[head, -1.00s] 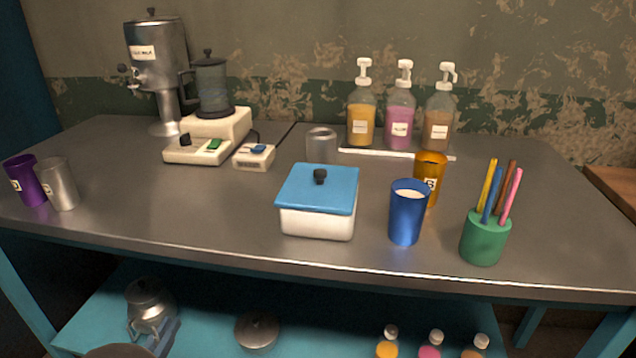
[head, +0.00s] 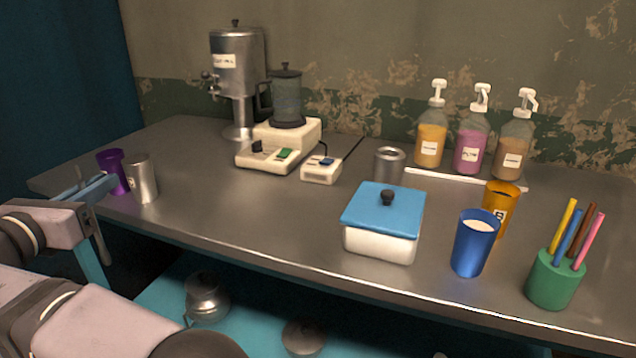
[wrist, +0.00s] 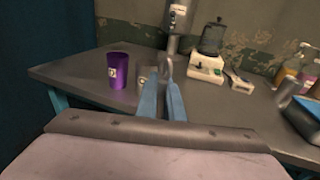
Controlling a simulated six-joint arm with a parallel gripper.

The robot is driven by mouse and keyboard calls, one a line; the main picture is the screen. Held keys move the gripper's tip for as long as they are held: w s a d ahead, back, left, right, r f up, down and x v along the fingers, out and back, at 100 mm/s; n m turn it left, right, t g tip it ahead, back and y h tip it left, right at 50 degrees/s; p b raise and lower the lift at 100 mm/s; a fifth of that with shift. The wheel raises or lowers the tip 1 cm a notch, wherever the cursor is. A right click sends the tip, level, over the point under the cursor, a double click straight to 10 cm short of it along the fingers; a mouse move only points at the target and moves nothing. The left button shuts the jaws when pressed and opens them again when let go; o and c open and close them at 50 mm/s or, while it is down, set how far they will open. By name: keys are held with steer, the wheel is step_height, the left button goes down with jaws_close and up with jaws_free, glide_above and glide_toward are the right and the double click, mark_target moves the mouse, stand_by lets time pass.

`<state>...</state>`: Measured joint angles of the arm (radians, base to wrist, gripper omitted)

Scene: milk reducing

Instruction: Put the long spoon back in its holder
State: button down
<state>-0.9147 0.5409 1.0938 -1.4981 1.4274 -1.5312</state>
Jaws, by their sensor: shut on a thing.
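My gripper (head: 98,188) is at the left in the head view, beside the left end of the table. In the wrist view a grey rounded end (wrist: 167,67) shows just beyond the fingertips (wrist: 163,88). A green holder (head: 553,281) with several coloured sticks stands at the table's front right. A silver cup (head: 143,180) and a purple cup (head: 113,172) stand near the gripper. I cannot tell which container is the spoon's holder.
A white box with a blue lid (head: 382,222), a blue cup (head: 474,244) and an orange cup (head: 502,205) stand on the table (head: 270,215). A blender (head: 285,120), a metal dispenser (head: 237,75) and pump bottles (head: 470,145) are behind. The front left middle is clear.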

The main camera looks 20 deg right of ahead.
steer(key=w+d+r+m+g+h+p, duration=0.25)
steer(key=d+r+p, duration=0.2)
steer(key=d, duration=0.65)
steer(key=w+d+r+m+g+h+p, duration=0.1)
steer(key=d+r+m+g+h+p, duration=0.3)
steer(key=d, duration=0.6)
steer(key=w+d+r+m+g+h+p, duration=0.15)
steer(key=d+r+p, duration=0.3)
steer(key=d, duration=0.65)
steer(key=s+d+r+m+g+p, duration=0.2)
steer(key=s+d+r+g+p, duration=0.15)
steer(key=d, duration=0.45)
steer(key=s+d+r+m+g+h+p, duration=0.1)
steer(key=s+d+r+m+g+p, duration=0.25)
steer(key=d, duration=0.55)
steer(key=s+d+r+m+g+p, duration=0.1)
steer(key=s+d+g+p, duration=0.3)
steer(key=d, duration=0.4)
step_height(320, 180, down, 14)
steer(key=p, duration=0.1)
steer(key=shift+w+f+t+p, duration=0.15)
steer(key=shift+t+p, duration=0.2)
steer(key=shift+t, duration=0.05)
steer(key=shift+d+f, duration=0.1)
steer(key=shift+f, duration=1.95)
